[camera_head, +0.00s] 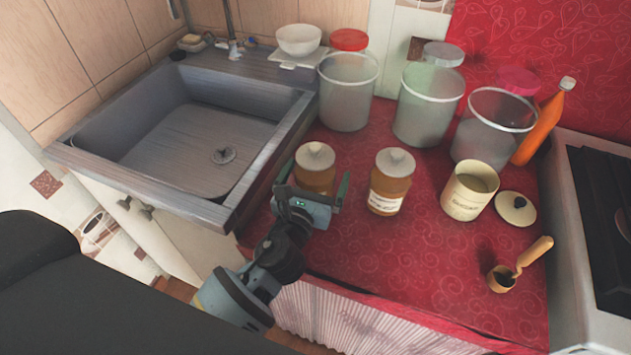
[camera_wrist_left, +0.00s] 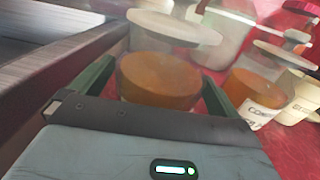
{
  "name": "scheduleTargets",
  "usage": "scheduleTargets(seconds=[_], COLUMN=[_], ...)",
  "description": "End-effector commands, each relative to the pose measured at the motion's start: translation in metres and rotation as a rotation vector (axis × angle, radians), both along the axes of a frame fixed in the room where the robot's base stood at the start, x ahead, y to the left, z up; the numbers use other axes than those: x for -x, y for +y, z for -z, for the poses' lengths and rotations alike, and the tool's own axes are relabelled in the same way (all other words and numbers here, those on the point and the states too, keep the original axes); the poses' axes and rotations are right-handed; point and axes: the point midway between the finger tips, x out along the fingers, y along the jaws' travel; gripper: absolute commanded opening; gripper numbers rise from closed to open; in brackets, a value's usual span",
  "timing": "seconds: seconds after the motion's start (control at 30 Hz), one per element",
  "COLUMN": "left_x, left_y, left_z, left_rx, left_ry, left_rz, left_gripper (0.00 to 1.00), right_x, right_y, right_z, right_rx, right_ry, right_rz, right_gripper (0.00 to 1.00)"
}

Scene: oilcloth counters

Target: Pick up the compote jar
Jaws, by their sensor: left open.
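Two amber jars with pale lids stand on the red counter. The left jar (camera_head: 316,178) is at my left gripper (camera_head: 314,177); its label is not visible. The other jar (camera_head: 389,186) stands to its right with a white label, whose partly readable letters in the left wrist view (camera_wrist_left: 262,113) look like the start of "compote". My left gripper is open, its green fingers on either side of the left jar, which fills the space between them in the left wrist view (camera_wrist_left: 160,82). I cannot tell whether the fingers touch it. My right gripper is not in view.
A grey sink (camera_head: 190,140) borders the counter on the left. Large clear canisters (camera_head: 347,95) stand behind. A cream canister (camera_head: 468,192), its lid (camera_head: 515,209) and a small wooden-handled pot (camera_head: 502,279) are to the right, before the stove (camera_head: 590,230). The front counter is clear.

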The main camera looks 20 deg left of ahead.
Motion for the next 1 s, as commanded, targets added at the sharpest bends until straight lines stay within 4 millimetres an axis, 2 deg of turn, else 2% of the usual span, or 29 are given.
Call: scheduleTargets(seconds=[0.27, 0.8, 1.0], left_x=[-0.0027, -0.0025, -0.0031], left_y=[-0.0001, 0.0001, -0.0001], left_z=[0.0002, 0.0002, -0.0026], left_rx=[0.001, 0.0, 0.001], left_ry=[0.001, 0.001, -0.005], left_rz=[0.001, 0.0, 0.001], left_gripper=[1.0, 0.29, 0.28], right_x=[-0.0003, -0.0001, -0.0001], right_y=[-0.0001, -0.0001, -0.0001], right_z=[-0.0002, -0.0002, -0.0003], right_rx=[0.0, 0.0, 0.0], right_ry=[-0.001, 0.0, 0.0], right_rz=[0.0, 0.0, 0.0], right_gripper=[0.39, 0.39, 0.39])
